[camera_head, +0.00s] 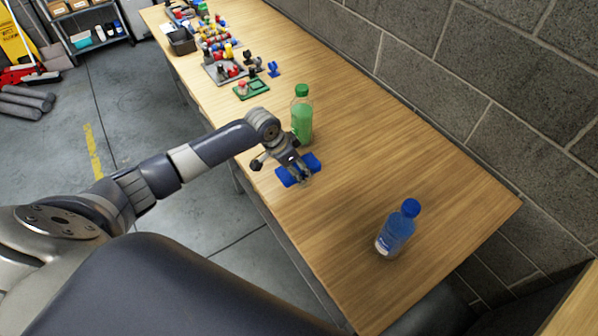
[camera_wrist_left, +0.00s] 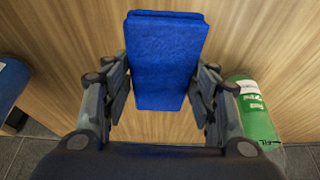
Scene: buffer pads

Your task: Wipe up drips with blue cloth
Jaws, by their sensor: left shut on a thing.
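The blue cloth (camera_head: 313,160) is a thick folded block at the front edge of the wooden table (camera_head: 345,215), beside the green bottle. My left gripper (camera_head: 302,173) is shut on it from above. In the left wrist view, the cloth (camera_wrist_left: 166,50) sits between the two fingers of my left gripper (camera_wrist_left: 163,95) and extends beyond them. I cannot tell whether the cloth touches the table. No drips can be made out on the wood. My right gripper is not in view.
A green bottle (camera_head: 301,118) stands upright just behind my left gripper. A blue bottle (camera_head: 397,230) stands near the table's near end. Connector boards and small parts (camera_head: 225,68) crowd the far end. A block wall (camera_head: 430,75) runs along the back.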

